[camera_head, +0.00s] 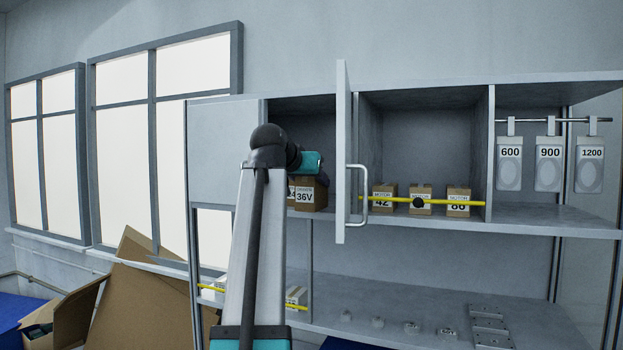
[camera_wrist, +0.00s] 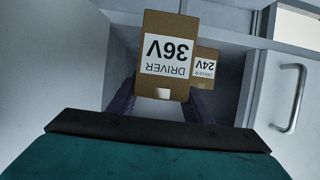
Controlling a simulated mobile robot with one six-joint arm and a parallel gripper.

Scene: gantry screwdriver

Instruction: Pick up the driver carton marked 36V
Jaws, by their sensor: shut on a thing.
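The brown driver carton marked 36V (camera_head: 308,197) stands in the open cupboard compartment in the head view. In the wrist view the 36V carton (camera_wrist: 168,50) shows its white label upside down, between the two dark fingers. My gripper (camera_wrist: 163,105) is shut on this carton. Whether the carton touches the shelf cannot be told. A smaller-looking carton marked 24V (camera_wrist: 206,68) stands beside and behind it in the wrist view; in the head view its label is partly hidden behind my arm.
The open cupboard door (camera_head: 342,150) with its handle (camera_head: 361,195) stands just right of the 36V carton. Motor cartons (camera_head: 420,199) sit behind a yellow bar (camera_head: 470,203) in the adjoining compartment. Numbered hangers (camera_head: 549,165) are far right. Cardboard boxes (camera_head: 140,300) lie lower left.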

